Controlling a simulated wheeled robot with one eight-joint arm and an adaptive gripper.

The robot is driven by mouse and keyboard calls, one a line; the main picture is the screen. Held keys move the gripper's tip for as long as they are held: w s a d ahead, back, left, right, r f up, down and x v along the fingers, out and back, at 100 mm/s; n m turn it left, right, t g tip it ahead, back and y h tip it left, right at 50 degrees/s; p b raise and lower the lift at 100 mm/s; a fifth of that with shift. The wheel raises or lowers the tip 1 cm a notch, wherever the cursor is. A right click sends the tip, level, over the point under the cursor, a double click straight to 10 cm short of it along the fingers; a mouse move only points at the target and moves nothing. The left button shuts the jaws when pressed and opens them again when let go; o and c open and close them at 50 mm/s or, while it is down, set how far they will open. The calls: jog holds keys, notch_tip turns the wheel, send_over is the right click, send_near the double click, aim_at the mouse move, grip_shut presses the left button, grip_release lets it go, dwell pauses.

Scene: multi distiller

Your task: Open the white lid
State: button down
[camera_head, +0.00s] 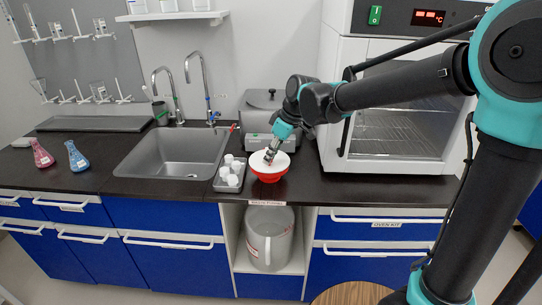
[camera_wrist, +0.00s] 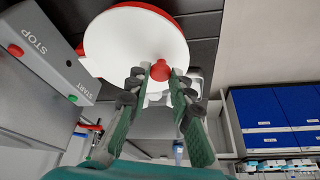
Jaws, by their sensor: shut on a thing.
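The white lid (camera_head: 281,158) is a round disc on the red bowl (camera_head: 268,177), which stands on the dark counter right of the small tray. My gripper (camera_head: 269,156) reaches down to the lid's centre in the head view. In the wrist view my gripper (camera_wrist: 160,74) is shut on the red knob, one finger on each side. The lid appears to rest on the bowl; the bowl's inside is hidden.
A grey tray (camera_head: 219,185) of white pieces stands close left of the bowl. A grey machine (camera_head: 256,122) is behind it, with START and STOP buttons in the wrist view. An oven (camera_head: 335,155) stands right, a sink (camera_head: 172,158) left. Two flasks (camera_head: 77,158) are far left.

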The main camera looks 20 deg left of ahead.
jog(key=r+g, duration=0.1)
jog(key=w+r+g, duration=0.2)
jog(key=shift+w+a+r+m+h, duration=0.2)
jog(key=shift+a+m+h, duration=0.05)
jog(key=shift+m+h, duration=0.15)
jog(key=shift+w+a+r+m+g+h, duration=0.2)
jog(key=shift+w+r+g, duration=0.55)
jog(key=shift+g, duration=0.3)
jog(key=shift+w+a+r+m+g+h, duration=0.1)
jog(key=shift+w+a+r+g+h, duration=0.1)
jog(key=shift+w+r+g, duration=0.55)
jog(key=shift+w+f+g, duration=0.1)
jog(key=shift+f+g, duration=0.1)
jog(key=shift+g, duration=0.1)
jog(key=c, duration=1.3)
grip_release()
jog(key=shift+c, duration=0.2)
notch_tip(320, 180, up, 10)
